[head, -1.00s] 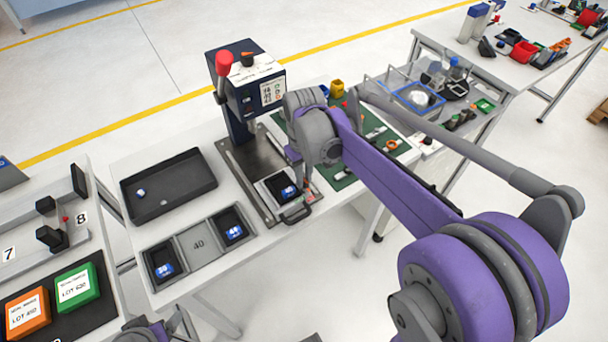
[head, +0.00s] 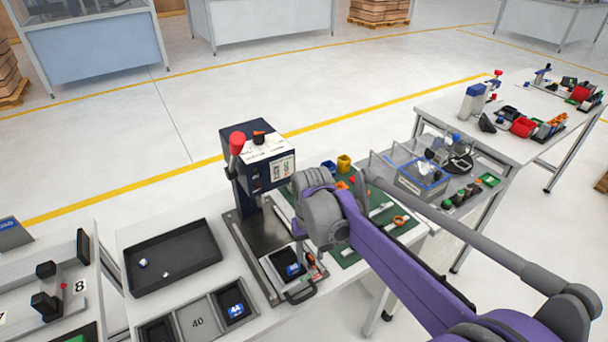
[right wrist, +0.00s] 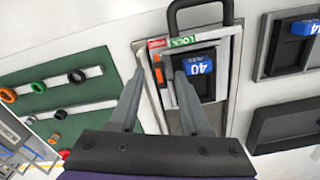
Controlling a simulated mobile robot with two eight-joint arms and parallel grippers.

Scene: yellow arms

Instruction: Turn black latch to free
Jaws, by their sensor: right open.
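My right gripper (right wrist: 160,68) is open and empty in the right wrist view, its two grey fingers reaching over the small sliding fixture of the press. Beside the fingertips are a green LOCK label (right wrist: 183,41), a red label (right wrist: 157,43) and a small orange piece (right wrist: 158,72). I cannot clearly tell the black latch apart; the fingers cover part of this area. The fixture holds a black tray with a blue tag 40 (right wrist: 200,66). In the head view the fixture (head: 289,262) sits under my right wrist, which hides much of the gripper. My left gripper is out of view.
The press (head: 262,160) with a red-knobbed lever (head: 237,143) stands behind the fixture. A black U-shaped handle (head: 300,292) sticks out in front. A green mat (head: 395,215) with rings lies to the right, a black tray (head: 172,262) to the left.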

